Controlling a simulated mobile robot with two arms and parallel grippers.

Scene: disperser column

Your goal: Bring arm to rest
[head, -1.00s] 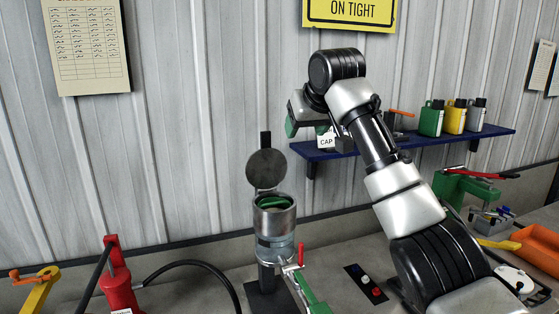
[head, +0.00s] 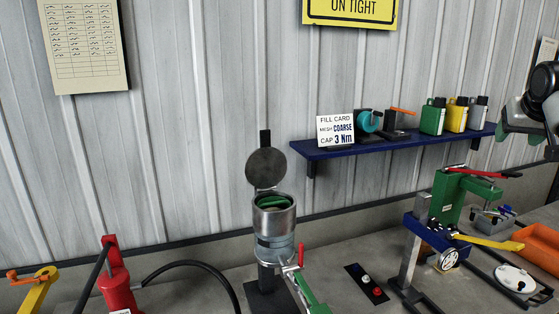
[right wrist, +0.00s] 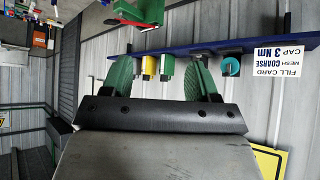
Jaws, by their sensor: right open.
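My right gripper (head: 527,137) is at the right edge of the head view, in front of the right end of the blue shelf (head: 400,142). Part of its arm is cut off by the frame edge. In the right wrist view its two green fingers stand wide apart at the black gripper body (right wrist: 160,88), with nothing between them. The shelf and its bottles show upside down beyond the fingers there. My left gripper is in neither view.
The disperser column (head: 275,228) stands on the bench with its round lid raised. A fill card (head: 335,131) and bottles (head: 455,116) sit on the shelf. A green press (head: 448,198), a blue clamp stand (head: 428,234) and an orange bin (head: 538,246) are at right.

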